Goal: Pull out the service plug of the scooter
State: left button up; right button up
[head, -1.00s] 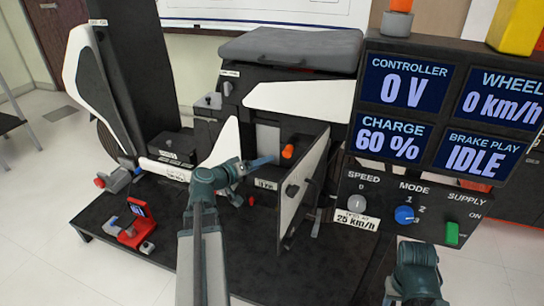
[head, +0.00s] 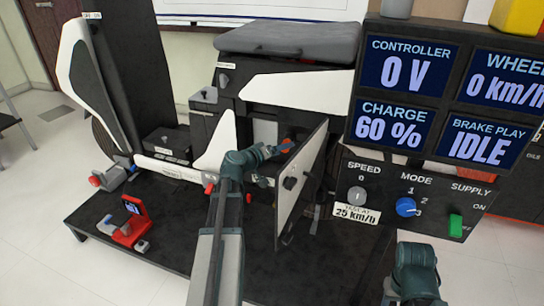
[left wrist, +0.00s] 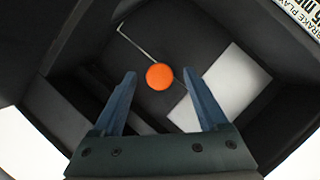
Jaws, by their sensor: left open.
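The service plug is an orange round knob (left wrist: 159,76) inside the scooter's dark compartment, and it appears face-on in the left wrist view. In the head view its orange top (head: 286,144) shows only in part behind my left fingers. My left gripper (head: 280,149) reaches into the compartment from the left. Its blue fingers are open, and in the left wrist view the knob appears between their tips. I see no contact, and cannot tell how deep the fingers are. On the right arm, only a teal wrist part shows at the bottom right; its jaws are not visible.
The compartment's open door panel (head: 302,182) stands right of my left gripper. A control board (head: 407,196) with displays is further right. A red device (head: 130,222) sits on the black platform (head: 170,248) at left. The front platform is mostly clear.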

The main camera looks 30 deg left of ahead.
pick_arm(q)
jog(key=shift+x, duration=1)
jog(key=shift+c, duration=0.2)
grip_shut()
jog(key=shift+s, duration=0.15)
jog(key=shift+s+d+f+b, duration=0.1)
jog(key=shift+s+d+b, duration=0.15)
jog(key=shift+s, duration=0.9)
jog(key=shift+s+d+f+b, duration=0.15)
jog(key=shift+s+d, duration=0.2)
jog(key=shift+s, duration=0.8)
jog(key=shift+s+d+f+b, duration=0.1)
jog(key=shift+s+d, duration=0.1)
jog(key=shift+s, duration=0.6)
jog(key=shift+s+d+f+b, duration=0.1)
jog(key=shift+s+d, duration=0.05)
jog(key=shift+s, duration=0.65)
jog(key=shift+s+d+f+b, duration=0.1)
jog(key=shift+s+d, duration=0.1)
jog(key=shift+s, duration=0.6)
